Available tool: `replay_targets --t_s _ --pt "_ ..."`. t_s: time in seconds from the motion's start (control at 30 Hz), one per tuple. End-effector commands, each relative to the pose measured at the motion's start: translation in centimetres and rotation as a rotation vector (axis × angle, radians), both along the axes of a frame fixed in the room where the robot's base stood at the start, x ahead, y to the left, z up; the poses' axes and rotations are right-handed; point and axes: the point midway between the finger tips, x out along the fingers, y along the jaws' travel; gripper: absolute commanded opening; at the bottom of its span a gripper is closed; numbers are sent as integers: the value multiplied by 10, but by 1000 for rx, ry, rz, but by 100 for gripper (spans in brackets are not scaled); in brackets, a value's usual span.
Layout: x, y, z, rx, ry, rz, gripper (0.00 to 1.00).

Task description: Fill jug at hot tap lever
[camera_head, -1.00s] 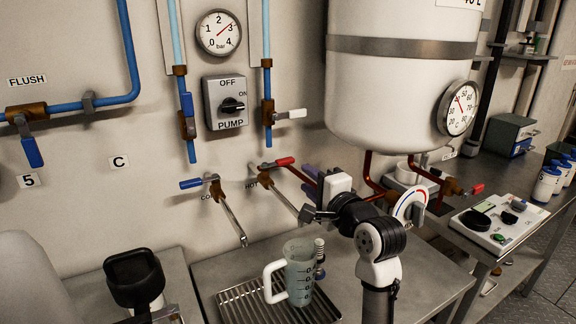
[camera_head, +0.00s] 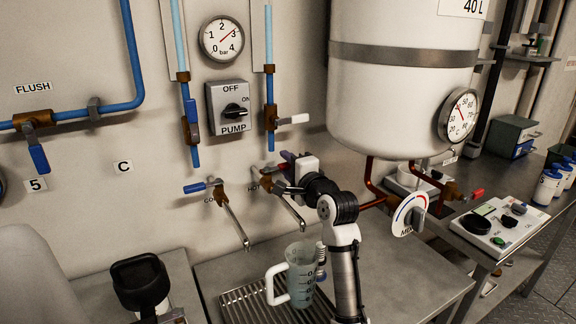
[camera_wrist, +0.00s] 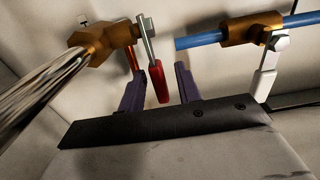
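The clear jug (camera_head: 302,283) with a white handle stands upright on the drip grate (camera_head: 243,303), below the end of the hot tap spout (camera_head: 293,213). I cannot tell how much is in it. The red hot tap lever (camera_wrist: 158,84) shows between the purple fingers of my gripper (camera_wrist: 158,70) in the wrist view. The fingers are open, with a gap visible on each side of the lever. In the head view my gripper (camera_head: 284,168) is at the hot tap on the wall, and my wrist mostly hides the lever.
The cold tap (camera_head: 218,192) with a blue lever is left of the hot tap. The white tank (camera_head: 400,100) overhangs on the right, with the MIX dial (camera_head: 409,214) below it. A pump switch (camera_head: 230,108) is on the wall. The steel counter (camera_head: 415,275) is clear right of my arm.

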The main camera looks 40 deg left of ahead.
Motion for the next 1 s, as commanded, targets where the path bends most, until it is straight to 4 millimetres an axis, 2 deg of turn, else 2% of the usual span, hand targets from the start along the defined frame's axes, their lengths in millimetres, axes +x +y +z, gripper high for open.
replay_targets --t_s 0.03,0.23,0.57,1.0 --pt "0 0 0 0 0 0 27" --pt "0 0 0 0 0 0 1" --pt "0 0 1 0 1 -5 0" --pt "-3 -6 0 -1 1 -122 0"
